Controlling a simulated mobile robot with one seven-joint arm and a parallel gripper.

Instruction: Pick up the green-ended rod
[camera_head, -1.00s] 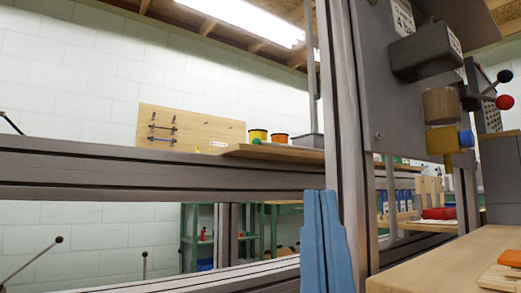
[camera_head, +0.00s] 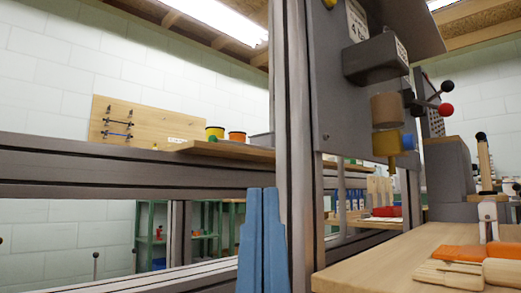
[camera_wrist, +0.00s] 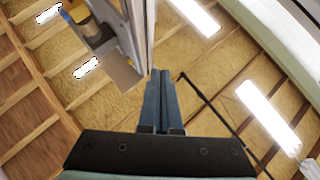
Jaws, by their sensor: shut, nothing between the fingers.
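A small green ball-shaped end (camera_head: 213,139) shows at the edge of a wooden shelf (camera_head: 228,150) beyond the grey metal rail. It may be the end of the green-ended rod; no shaft can be made out. My gripper (camera_head: 262,190), with blue fingers, points up in the lower middle of the head view, in front of the rail and well apart from the green end. Its fingers are together and empty. In the wrist view my gripper (camera_wrist: 161,72) is also shut, pointing toward the ceiling, with nothing between the fingers.
A grey upright post (camera_head: 290,120) stands just right of my gripper, and a long rail (camera_head: 90,165) crosses behind it. A grey machine panel (camera_head: 340,90) is to the right. A wooden bench (camera_head: 390,262) with orange and wooden pieces fills the lower right. A pegboard (camera_head: 165,122) holds dark-ended rods.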

